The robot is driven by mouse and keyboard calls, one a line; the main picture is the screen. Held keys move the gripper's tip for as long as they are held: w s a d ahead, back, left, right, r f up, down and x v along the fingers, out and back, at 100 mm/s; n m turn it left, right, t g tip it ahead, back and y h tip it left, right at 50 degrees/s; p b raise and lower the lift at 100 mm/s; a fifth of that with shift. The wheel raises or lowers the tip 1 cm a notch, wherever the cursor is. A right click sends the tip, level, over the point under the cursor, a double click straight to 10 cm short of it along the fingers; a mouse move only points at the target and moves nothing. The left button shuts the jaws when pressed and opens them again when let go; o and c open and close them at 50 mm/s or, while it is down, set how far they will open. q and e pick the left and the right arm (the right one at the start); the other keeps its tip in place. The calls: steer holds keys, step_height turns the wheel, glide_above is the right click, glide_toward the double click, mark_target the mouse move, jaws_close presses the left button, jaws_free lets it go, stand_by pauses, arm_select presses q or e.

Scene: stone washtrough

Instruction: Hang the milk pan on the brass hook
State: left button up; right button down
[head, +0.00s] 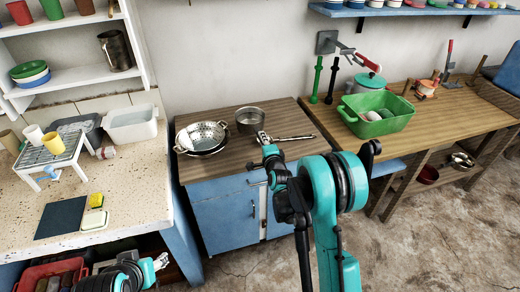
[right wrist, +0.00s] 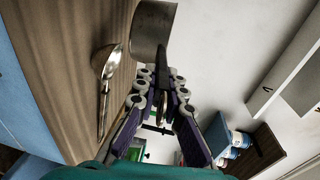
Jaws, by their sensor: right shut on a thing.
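The milk pan (head: 250,121) is a small grey metal pan at the back of the wooden counter, right of the colander. My right gripper (head: 265,137) is shut on its handle; the pan's wall (right wrist: 152,28) and dark handle show in the right wrist view, with the handle running between the fingers (right wrist: 163,90). I cannot tell whether the pan touches the counter. I cannot make out a brass hook in either view.
A metal colander (head: 203,135) stands left of the pan. A ladle (right wrist: 107,65) lies on the wooden counter (head: 232,172), close to my right gripper. A green basin (head: 378,114) stands on the right bench, below a wall bracket (head: 327,42). Bare wall rises behind the pan.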

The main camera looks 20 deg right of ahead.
steer(key=shift+w+a+f, duration=0.3)
steer(key=shift+w+f, duration=0.2)
steer(key=shift+w, duration=0.2)
step_height(320, 180, down, 4)
steer(key=b, duration=0.2)
steer(key=shift+w+f+b, duration=0.1)
steer(key=shift+b, duration=0.2)
steer(key=c, duration=1.6)
jaws_free()
